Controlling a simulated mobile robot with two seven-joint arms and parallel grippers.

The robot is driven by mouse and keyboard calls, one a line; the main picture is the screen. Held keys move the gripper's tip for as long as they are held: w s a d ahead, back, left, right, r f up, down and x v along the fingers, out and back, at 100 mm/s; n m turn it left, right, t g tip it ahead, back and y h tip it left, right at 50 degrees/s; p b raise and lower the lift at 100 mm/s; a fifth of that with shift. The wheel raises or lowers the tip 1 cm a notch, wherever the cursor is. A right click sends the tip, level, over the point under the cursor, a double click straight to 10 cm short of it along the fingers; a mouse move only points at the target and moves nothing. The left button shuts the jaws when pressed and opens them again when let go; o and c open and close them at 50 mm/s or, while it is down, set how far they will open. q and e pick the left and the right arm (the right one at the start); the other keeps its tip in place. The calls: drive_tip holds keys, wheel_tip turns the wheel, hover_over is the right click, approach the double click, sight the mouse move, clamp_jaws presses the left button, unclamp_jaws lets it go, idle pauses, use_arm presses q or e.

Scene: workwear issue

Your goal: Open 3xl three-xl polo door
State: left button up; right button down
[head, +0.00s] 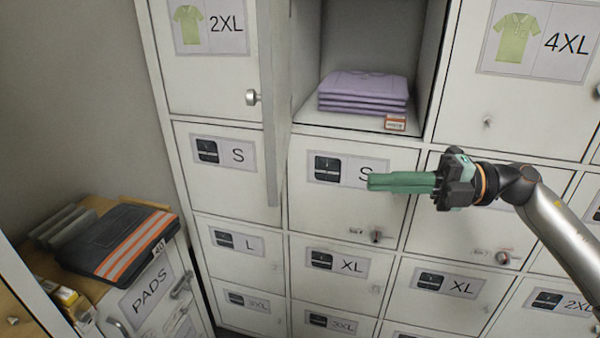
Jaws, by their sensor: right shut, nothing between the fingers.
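Between the 2XL polo door (212,75) and the 4XL polo door (530,105) is an open compartment (375,35). Its door (270,130) stands swung out on the left side, seen almost edge-on, so its label is hidden. Folded purple garments (362,90) lie stacked inside, with a small red-and-white tag (395,123) at the shelf's front edge. My right gripper (374,182) is shut and empty, its green fingers pointing left in front of the S door (330,205) below the opening. It is apart from the open door. My left gripper is not in view.
Closed lockers with L, XL and 2XL labels fill the lower rows. The 2XL polo door has a round knob (252,97). At lower left, a PADS cabinet (150,290) carries a dark item with orange stripes (120,245).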

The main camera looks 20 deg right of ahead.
sight(278, 179)
drive_tip(key=p+x, duration=0.3)
drive_tip(key=x, duration=0.9)
drive_tip(key=shift+a+r+p, duration=0.15)
drive_tip(key=shift+p, duration=0.2)
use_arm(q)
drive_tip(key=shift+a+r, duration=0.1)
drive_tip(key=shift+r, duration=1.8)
use_arm(e)
drive_tip(key=shift+w+a, duration=0.2)
drive_tip(key=shift+a, duration=0.25)
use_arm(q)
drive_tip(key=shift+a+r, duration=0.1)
use_arm(e)
drive_tip(key=shift+a, duration=0.1)
